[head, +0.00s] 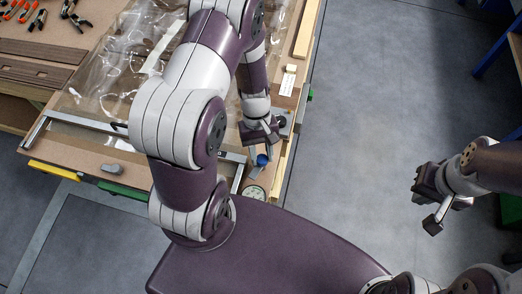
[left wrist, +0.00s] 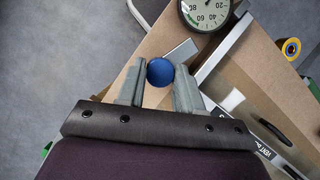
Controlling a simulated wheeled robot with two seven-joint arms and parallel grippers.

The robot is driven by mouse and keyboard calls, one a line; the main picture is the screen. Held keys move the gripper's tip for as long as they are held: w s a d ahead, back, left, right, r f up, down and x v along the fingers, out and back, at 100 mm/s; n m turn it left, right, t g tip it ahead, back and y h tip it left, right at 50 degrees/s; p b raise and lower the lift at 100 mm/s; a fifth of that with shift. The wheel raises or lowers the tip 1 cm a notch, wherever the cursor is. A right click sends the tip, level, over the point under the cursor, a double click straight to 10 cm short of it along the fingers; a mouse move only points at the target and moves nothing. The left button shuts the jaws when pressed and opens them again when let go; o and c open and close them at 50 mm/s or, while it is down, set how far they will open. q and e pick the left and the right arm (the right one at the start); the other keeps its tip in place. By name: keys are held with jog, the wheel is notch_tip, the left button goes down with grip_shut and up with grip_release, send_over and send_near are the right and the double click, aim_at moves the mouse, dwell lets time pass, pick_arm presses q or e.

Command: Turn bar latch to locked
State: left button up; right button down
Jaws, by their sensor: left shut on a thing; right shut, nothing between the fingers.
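The bar latch shows as a blue ball knob (left wrist: 160,72) with a flat grey metal piece (left wrist: 181,50) beside it, at the table corner. The blue knob also shows in the head view (head: 262,160), just below my left gripper (head: 264,149). In the left wrist view, my left gripper (left wrist: 158,84) has one finger on each side of the knob and is shut on it. The latch's pivot and lever are mostly hidden. My right gripper (head: 433,222) is shut and empty over the floor at the right, well away from the table.
A metal frame bar (left wrist: 226,46) runs close to the latch. A round dial gauge (left wrist: 206,12) is nearby. Clear plastic sheeting (head: 110,75) covers part of the table (head: 75,148). Clamps (head: 28,12) lie at top left. The floor between table and right arm is clear.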

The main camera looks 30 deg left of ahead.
pick_arm(q)
jog(key=m, duration=0.2)
jog(key=m+y+p, duration=0.1)
jog(key=shift+w+d+r+m+g, duration=0.1)
jog(key=shift+w+r+m+g, duration=0.1)
jog(key=shift+m+g, duration=0.15)
jog(key=m+y, duration=0.1)
jog(key=m, duration=0.2)
jog(key=shift+d+m+y+p, duration=0.15)
jog(key=shift+m+y+p, duration=0.15)
jog(key=shift+m+p, duration=0.05)
jog(key=m+y, duration=0.1)
jog(key=m, duration=0.2)
jog(key=shift+d+m, duration=0.1)
jog(key=shift+m, duration=0.2)
jog(key=shift+d+f+m+y+p, duration=0.1)
jog(key=shift+m+y+p, duration=0.5)
jog(key=shift+m, duration=1)
jog(key=shift+y, duration=0.3)
jog(key=o, duration=1)
jog(key=b+v, duration=0.2)
jog(key=v, duration=1)
jog(key=shift+s+d+r, duration=0.1)
jog(key=shift+d+r, duration=0.05)
jog(key=shift+r, duration=0.2)
